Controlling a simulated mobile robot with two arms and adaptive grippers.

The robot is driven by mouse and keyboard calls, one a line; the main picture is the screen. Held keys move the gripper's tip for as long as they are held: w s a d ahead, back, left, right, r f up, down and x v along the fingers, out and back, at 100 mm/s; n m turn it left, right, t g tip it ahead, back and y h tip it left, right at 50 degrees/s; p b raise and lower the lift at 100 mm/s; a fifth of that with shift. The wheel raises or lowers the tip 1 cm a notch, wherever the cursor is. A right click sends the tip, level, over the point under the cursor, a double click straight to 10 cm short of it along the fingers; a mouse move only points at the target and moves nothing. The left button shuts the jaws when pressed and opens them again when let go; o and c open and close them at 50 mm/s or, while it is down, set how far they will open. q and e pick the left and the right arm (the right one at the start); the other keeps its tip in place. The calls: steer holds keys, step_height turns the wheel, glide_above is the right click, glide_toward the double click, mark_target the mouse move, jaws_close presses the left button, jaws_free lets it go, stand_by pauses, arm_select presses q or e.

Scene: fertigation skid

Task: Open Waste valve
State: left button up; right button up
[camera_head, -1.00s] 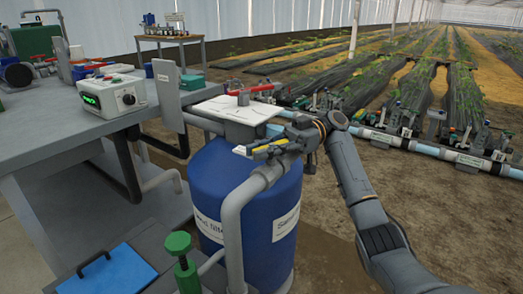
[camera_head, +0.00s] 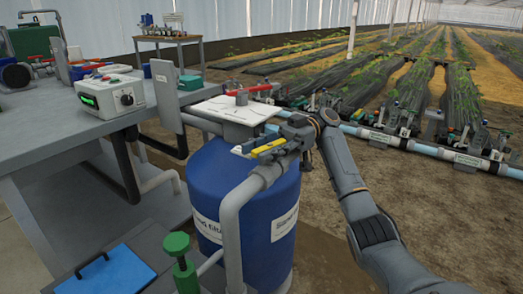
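A yellow valve lever (camera_head: 268,147) lies on a grey pipe fitting in front of the blue filter tank (camera_head: 228,190). A small white tag (camera_head: 241,152) sits at its left end; its text is too small to read, so I cannot confirm that it is the Waste valve. My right gripper (camera_head: 286,140) comes in from the right and is close beside the lever's right end. Its fingers are small and dark, so I cannot tell whether they touch the lever or are open or shut. My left gripper is not in view.
A grey pipe (camera_head: 232,225) bends down in front of the tank. A green knob (camera_head: 176,243) stands front left, beside a blue lid (camera_head: 105,272). A grey bench with a control box (camera_head: 110,95) fills the left.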

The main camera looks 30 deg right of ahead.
mark_target(262, 148)
steer(key=shift+r, duration=0.1)
step_height(262, 148, up, 10)
steer(key=shift+f, duration=0.15)
stand_by(0.4)
